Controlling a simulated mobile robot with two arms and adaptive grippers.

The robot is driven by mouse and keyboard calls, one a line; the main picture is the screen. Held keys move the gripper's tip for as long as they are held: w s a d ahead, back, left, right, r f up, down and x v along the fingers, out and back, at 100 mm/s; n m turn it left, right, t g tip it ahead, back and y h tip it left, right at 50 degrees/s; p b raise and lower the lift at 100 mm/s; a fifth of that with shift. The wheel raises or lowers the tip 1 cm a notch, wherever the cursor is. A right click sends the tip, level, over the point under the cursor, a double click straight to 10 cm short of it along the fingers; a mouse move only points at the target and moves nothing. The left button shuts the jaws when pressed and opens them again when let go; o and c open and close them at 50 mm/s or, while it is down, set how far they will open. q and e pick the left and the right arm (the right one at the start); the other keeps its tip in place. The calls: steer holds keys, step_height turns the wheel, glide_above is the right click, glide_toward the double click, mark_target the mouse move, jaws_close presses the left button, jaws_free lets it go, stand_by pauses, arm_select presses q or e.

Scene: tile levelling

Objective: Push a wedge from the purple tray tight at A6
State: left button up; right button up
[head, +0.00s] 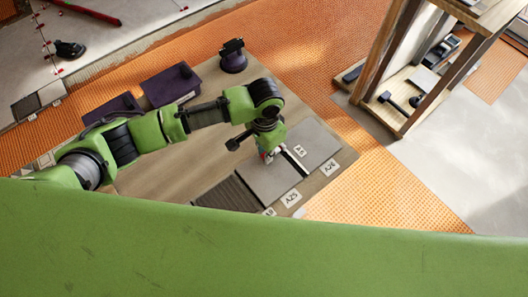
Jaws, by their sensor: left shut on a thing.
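The A6 label (299,150) lies by the dark joint between two grey tiles, a nearer one (268,182) and a farther one (312,143). My left gripper (266,155) points down at the far-left end of this joint, close beside A6. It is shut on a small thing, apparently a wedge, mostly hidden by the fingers. I cannot tell whether the wedge touches the joint. Two purple trays, one (171,86) behind my left arm and one (113,106) partly covered by it, stand on the board; their contents are unclear. My right gripper is not in view.
The wooden board (175,180) carries labels A25 (291,198) and A26 (329,168). A wooden shelf unit (400,110) with tools stands at right. Orange matting (390,190) right of the board is clear.

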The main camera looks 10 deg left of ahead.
arm_select(q)
steer(key=shift+w+d+r, duration=0.15)
steer(key=shift+w+d, duration=0.7)
stand_by(1.1)
steer(key=o, duration=0.8)
steer(key=shift+o, duration=0.2)
step_height(320, 180, up, 12)
steer(key=shift+s, duration=0.1)
